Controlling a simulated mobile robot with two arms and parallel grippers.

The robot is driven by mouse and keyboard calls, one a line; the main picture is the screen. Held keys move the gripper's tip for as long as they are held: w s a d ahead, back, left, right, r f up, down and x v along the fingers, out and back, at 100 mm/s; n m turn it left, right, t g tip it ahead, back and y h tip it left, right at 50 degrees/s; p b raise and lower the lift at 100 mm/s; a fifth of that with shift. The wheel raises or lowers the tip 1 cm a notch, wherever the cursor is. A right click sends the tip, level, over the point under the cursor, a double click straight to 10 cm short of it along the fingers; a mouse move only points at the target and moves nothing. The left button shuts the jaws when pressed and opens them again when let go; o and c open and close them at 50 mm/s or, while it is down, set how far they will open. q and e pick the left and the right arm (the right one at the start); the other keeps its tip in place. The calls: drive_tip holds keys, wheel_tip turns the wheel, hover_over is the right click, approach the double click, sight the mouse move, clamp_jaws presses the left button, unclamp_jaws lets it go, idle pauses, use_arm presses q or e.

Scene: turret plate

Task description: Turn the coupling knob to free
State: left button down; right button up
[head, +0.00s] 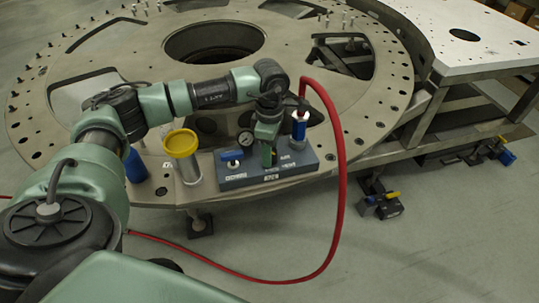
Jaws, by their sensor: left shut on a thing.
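A grey-blue control block (260,178) stands at the near edge of the round turret plate (372,118). My left arm reaches over from the left and bends down to the block. My left gripper (267,153) is at the middle of the block, shut on the coupling knob, which the gripper and wrist mostly hide. Which way the knob points cannot be told. The small labels on the block are too small to read surely. My right gripper is not in view.
A blue-and-white fitting (299,128) with a red hose (342,165) rises just right of the gripper. A gauge (246,138) and a blue knob (231,157) are left of it. Open floor lies in front.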

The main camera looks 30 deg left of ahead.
use_arm(q)
drive_tip(key=m+b, duration=0.2)
drive_tip(key=m, duration=0.1)
drive_tip(key=shift+w+f+b, duration=0.1)
drive_tip(key=shift+b, duration=0.25)
drive_tip(key=shift+m+b, duration=0.95)
drive_tip(key=shift+m, duration=0.75)
drive_tip(key=shift+r, duration=0.2)
drive_tip(key=c, duration=0.9)
unclamp_jaws()
wheel_tip(320, 180, up, 8)
drive_tip(key=shift+f+b, duration=0.1)
drive_tip(key=shift+b, duration=0.65)
